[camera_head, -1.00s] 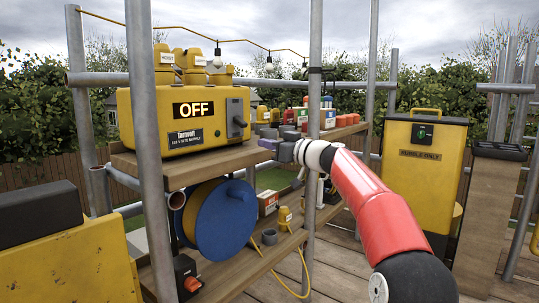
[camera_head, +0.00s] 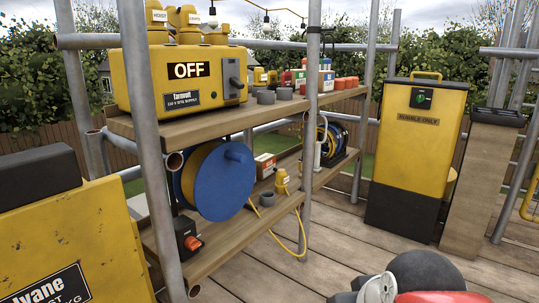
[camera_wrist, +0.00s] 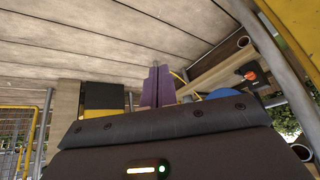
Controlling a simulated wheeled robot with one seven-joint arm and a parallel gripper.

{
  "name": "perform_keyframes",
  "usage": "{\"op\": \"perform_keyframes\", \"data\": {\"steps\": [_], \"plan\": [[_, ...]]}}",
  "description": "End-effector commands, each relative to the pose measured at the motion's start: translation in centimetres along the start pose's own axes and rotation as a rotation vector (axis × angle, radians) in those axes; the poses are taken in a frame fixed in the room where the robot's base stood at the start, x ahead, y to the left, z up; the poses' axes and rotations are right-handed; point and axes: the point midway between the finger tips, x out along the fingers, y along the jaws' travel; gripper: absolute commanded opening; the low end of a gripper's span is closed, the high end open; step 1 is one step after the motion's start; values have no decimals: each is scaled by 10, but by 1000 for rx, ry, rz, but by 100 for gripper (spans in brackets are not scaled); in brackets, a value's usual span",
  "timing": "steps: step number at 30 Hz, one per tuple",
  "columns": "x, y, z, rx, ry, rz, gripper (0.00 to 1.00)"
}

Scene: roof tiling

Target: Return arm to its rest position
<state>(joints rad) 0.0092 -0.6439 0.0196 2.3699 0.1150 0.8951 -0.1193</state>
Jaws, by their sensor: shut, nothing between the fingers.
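My arm (camera_head: 430,280) shows only at the bottom right edge of the head view, as a red link with dark and grey joint parts. My gripper is out of the head view. In the wrist view my gripper (camera_wrist: 157,86) shows as two purple fingers side by side and touching, with nothing between them. The wrist picture looks upside down, with the floor planks (camera_wrist: 120,40) across its top. The fingers are apart from the shelves.
A scaffold shelf rack stands at left and centre, with a yellow power supply (camera_head: 172,88) reading OFF and a blue cable reel (camera_head: 225,182). A yellow rubble bin (camera_head: 415,150) stands at right. A yellow machine (camera_head: 70,240) fills the lower left. Open decking (camera_head: 340,235) lies between.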

Motion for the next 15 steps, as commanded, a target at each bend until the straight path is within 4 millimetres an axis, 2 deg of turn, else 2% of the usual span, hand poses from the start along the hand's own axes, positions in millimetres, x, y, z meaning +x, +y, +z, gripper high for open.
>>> {"op": "perform_keyframes", "data": {"steps": [1,4,6,15], "plan": [[2,7,20,19,-10,28,0],[9,20,57,61,-32,86,0],[-14,19,40,62,-33,85,0],[-74,16,4,61,-34,83,0]]}}
